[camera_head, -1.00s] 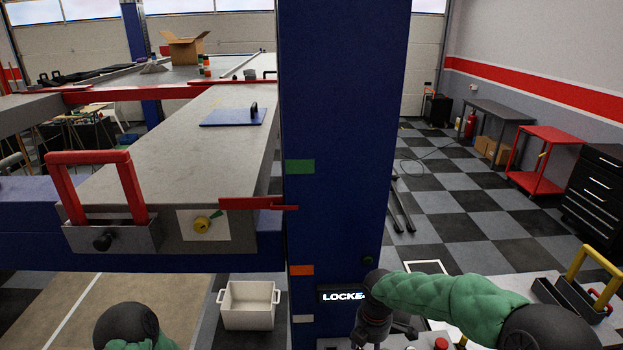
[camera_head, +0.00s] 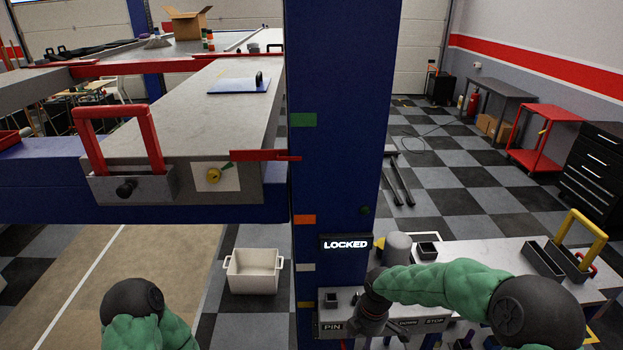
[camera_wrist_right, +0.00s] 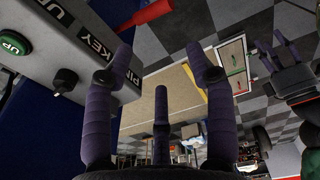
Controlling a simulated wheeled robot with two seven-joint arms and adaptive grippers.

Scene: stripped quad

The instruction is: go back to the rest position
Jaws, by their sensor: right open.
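My right gripper (camera_wrist_right: 160,60) is open and empty in the right wrist view, its dark fingers spread. It is beside the grey control box (camera_wrist_right: 75,40), close to the PIN and KEY labels; I cannot tell whether it touches the box. A dark hand (camera_wrist_right: 285,65), apparently my left gripper, shows at the right of the wrist view.
The blue post (camera_head: 335,150) bears a LOCKED display (camera_head: 345,243). Left of it is a grey runway (camera_head: 190,110) with a red handle (camera_head: 120,112). A white bin (camera_head: 254,272) stands on the floor. A bench (camera_head: 480,255) with a yellow-handled caddy (camera_head: 565,262) is at the right.

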